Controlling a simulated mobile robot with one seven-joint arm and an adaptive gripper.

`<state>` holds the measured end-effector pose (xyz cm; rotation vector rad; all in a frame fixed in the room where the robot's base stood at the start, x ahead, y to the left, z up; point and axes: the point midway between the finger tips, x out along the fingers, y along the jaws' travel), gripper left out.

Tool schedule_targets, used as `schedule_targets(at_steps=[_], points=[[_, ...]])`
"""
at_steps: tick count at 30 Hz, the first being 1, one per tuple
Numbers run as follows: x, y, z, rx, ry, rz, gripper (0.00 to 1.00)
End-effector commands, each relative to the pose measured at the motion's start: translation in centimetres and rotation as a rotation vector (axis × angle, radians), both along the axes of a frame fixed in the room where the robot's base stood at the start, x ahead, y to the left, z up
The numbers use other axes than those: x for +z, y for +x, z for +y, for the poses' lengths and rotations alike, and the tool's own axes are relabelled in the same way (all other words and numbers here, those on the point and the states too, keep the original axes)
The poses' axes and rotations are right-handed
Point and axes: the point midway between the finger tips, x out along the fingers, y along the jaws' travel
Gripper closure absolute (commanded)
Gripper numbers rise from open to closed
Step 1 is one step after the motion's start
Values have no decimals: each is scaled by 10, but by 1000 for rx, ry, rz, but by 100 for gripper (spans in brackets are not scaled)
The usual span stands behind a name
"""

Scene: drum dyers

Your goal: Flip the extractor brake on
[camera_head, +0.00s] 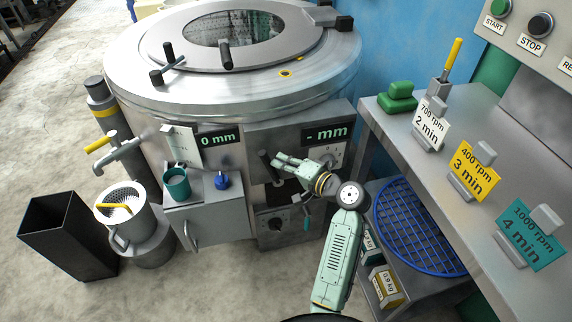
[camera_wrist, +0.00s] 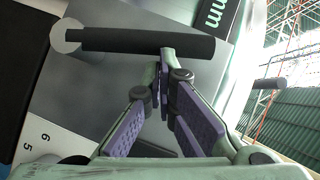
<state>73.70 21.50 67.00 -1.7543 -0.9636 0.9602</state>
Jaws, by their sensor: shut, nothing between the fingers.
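A black bar handle (camera_head: 266,160) stands on the front panel of the round metal extractor (camera_head: 250,85). No brake label is readable on it. In the wrist view a dark bar handle (camera_wrist: 145,42) with a round grey end lies across the picture, just past my fingertips. My gripper (camera_head: 279,163) is at the panel, right beside the handle. In the wrist view its purple-padded fingers (camera_wrist: 163,68) come together at the tips with nothing between them. One fingertip overlaps the handle's lower edge in the picture; I cannot tell whether they touch.
A grey cabinet (camera_head: 207,215) carrying a green cup (camera_head: 177,184) and a blue knob (camera_head: 222,181) stands left of my gripper. A bench (camera_head: 470,215) with rpm cards and a yellow-handled lever (camera_head: 452,55) is at right. A blue grid (camera_head: 415,232) lies on a low shelf.

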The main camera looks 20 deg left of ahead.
Motion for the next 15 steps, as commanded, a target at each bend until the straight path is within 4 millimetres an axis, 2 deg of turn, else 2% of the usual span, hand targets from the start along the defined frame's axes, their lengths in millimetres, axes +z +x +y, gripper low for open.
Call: schedule_targets(at_steps=[5, 15], points=[[4, -10, 15, 2, -141, -97, 100], [-4, -25, 39, -1, -406, -276, 100]])
